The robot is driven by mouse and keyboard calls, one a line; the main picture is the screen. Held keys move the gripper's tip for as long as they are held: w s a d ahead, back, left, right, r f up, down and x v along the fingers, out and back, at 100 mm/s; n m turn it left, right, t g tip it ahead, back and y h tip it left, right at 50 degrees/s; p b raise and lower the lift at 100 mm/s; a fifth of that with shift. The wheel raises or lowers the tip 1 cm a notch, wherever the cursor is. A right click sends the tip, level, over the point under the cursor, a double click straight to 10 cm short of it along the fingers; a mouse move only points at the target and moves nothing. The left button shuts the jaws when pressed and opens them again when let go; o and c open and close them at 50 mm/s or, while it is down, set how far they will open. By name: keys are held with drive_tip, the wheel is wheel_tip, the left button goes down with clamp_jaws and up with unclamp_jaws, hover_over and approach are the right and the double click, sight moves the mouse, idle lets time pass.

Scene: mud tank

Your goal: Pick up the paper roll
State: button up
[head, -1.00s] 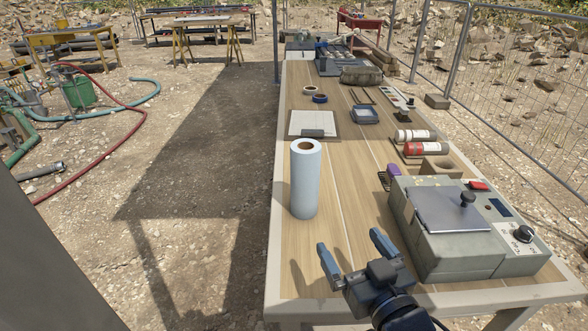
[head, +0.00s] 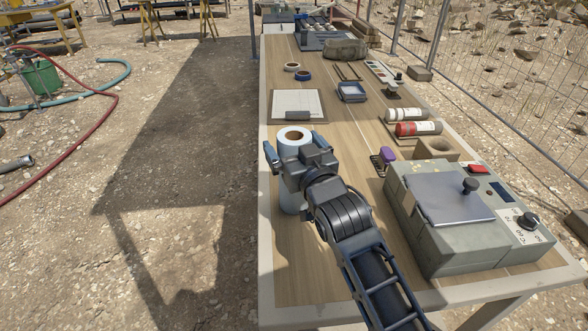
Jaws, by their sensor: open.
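The paper roll (head: 293,138) is light blue-white and stands upright on the wooden table near its left edge. Its top with the brown core shows, and part of its side shows below my wrist. My gripper (head: 295,146) is open, with one blue finger on the left of the roll and the other on the right, near its upper part. My wrist and arm hide most of the roll's front. I cannot tell whether the fingers touch it.
A grey-green machine (head: 450,215) stands at the right of the table (head: 285,275). A clipboard (head: 297,103) lies just behind the roll. The table's front left is clear.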

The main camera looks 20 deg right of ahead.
drive_tip(key=shift+w, duration=0.8)
drive_tip(key=shift+c, duration=0.2)
drive_tip(key=c, duration=1.4)
